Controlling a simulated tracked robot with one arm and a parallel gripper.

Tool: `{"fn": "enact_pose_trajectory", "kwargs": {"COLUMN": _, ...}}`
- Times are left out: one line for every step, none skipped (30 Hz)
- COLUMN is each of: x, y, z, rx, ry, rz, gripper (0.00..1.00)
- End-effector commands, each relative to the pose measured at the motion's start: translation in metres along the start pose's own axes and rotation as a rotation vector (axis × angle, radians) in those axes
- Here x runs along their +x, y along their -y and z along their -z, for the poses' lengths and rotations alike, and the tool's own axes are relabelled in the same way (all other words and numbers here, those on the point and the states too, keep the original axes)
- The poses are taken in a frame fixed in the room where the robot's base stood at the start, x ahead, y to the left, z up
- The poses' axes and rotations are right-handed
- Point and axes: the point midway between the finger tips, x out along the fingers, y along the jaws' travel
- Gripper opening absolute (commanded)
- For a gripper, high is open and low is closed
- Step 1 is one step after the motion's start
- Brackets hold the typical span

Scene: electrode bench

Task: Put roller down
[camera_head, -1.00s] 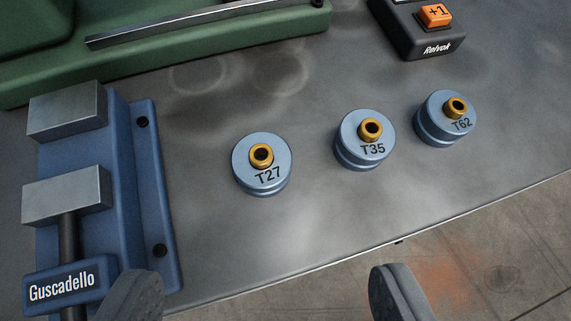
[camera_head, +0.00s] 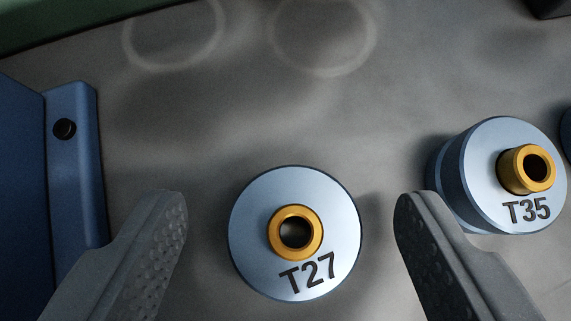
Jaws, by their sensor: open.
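Blue-grey rollers with brass centre bushings stand upright on the metal bench. The T27 roller (camera_head: 255,215) is in the lower middle of the view, between the two fingers of my gripper (camera_head: 291,207). My gripper is open and a gap shows between each finger and the T27 roller. The T35 roller (camera_head: 486,150) stands at the right, just beyond my right finger. My gripper holds nothing that I can see. How high the fingertips are above the bench I cannot tell.
The blue vise base (camera_head: 72,170) with a bolt hole is at the left edge. Part of another roller (camera_head: 566,130) shows at the right edge. A green machine edge (camera_head: 60,18) is at the top left. The bench (camera_head: 200,115) behind the T27 roller is clear, with faint ring marks.

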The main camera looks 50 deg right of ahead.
Motion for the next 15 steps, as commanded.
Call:
{"fn": "enact_pose_trajectory", "kwargs": {"x": 0.003, "y": 0.0, "z": -0.0005, "rx": 0.0, "ry": 0.001, "rz": 0.0, "gripper": 0.63}}
{"fn": "enact_pose_trajectory", "kwargs": {"x": 0.0038, "y": 0.0, "z": -0.0004, "rx": 0.0, "ry": 0.001, "rz": 0.0, "gripper": 0.63}}
{"fn": "enact_pose_trajectory", "kwargs": {"x": 0.0044, "y": 0.0001, "z": -0.0004, "rx": 0.0, "ry": 0.001, "rz": 0.0, "gripper": 0.63}}
{"fn": "enact_pose_trajectory", "kwargs": {"x": 0.0045, "y": 0.0001, "z": -0.0002, "rx": 0.0, "ry": 0.001, "rz": 0.001, "gripper": 0.63}}
{"fn": "enact_pose_trajectory", "kwargs": {"x": 0.0045, "y": 0.0001, "z": -0.0002, "rx": 0.0, "ry": 0.001, "rz": 0.0, "gripper": 0.63}}
{"fn": "enact_pose_trajectory", "kwargs": {"x": 0.0044, "y": 0.0001, "z": -0.0001, "rx": 0.0, "ry": 0.001, "rz": 0.0, "gripper": 0.63}}
{"fn": "enact_pose_trajectory", "kwargs": {"x": 0.0043, "y": 0.0, "z": -0.0001, "rx": 0.0, "ry": 0.001, "rz": 0.0, "gripper": 0.63}}
{"fn": "enact_pose_trajectory", "kwargs": {"x": 0.0042, "y": 0.0001, "z": 0.0, "rx": 0.0, "ry": 0.001, "rz": 0.001, "gripper": 0.63}}
{"fn": "enact_pose_trajectory", "kwargs": {"x": 0.0042, "y": 0.0, "z": 0.0001, "rx": 0.0, "ry": 0.0, "rz": 0.0, "gripper": 0.63}}
{"fn": "enact_pose_trajectory", "kwargs": {"x": 0.0042, "y": 0.0, "z": 0.0001, "rx": 0.0, "ry": 0.0, "rz": 0.0, "gripper": 0.55}}
{"fn": "enact_pose_trajectory", "kwargs": {"x": 0.0042, "y": 0.0, "z": 0.0001, "rx": 0.0, "ry": 0.001, "rz": 0.0, "gripper": 0.47}}
{"fn": "enact_pose_trajectory", "kwargs": {"x": 0.0041, "y": 0.0, "z": 0.0001, "rx": 0.0, "ry": 0.0, "rz": 0.0, "gripper": 0.35}}
{"fn": "enact_pose_trajectory", "kwargs": {"x": 0.0041, "y": 0.0, "z": 0.0001, "rx": 0.0, "ry": 0.0, "rz": 0.0, "gripper": 0.27}}
{"fn": "enact_pose_trajectory", "kwargs": {"x": 0.0041, "y": 0.0, "z": 0.0002, "rx": 0.001, "ry": 0.0, "rz": 0.0, "gripper": 0.19}}
{"fn": "enact_pose_trajectory", "kwargs": {"x": 0.0042, "y": -0.0001, "z": 0.0002, "rx": 0.001, "ry": 0.0, "rz": 0.0, "gripper": 0.13}}
